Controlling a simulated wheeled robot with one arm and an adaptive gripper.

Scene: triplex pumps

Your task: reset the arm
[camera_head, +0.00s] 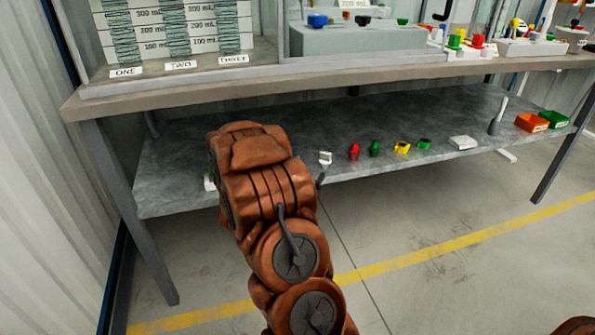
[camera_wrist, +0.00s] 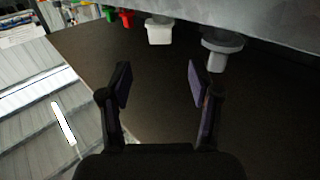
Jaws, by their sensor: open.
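My arm (camera_head: 265,195) is in the middle of the head view, reaching to the table's lower shelf (camera_head: 190,150). My gripper is mostly hidden behind the arm there. In the wrist view my gripper (camera_wrist: 158,84) is open, its two dark fingers apart with nothing between them. That view looks upside down. A white cup-like part (camera_wrist: 159,31) and a grey flanged part (camera_wrist: 221,45) show beyond the fingertips, apart from them. The dark brown surface (camera_wrist: 150,120) behind the fingers may be the underside of the tabletop.
Small parts stand along the shelf: a white one (camera_head: 325,158), a red one (camera_head: 354,152), a green one (camera_head: 375,148) and yellow ones (camera_head: 402,147). An orange bin (camera_head: 531,123) is at far right. The tabletop (camera_head: 330,77) overhangs the shelf; a table leg (camera_head: 127,210) stands left.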

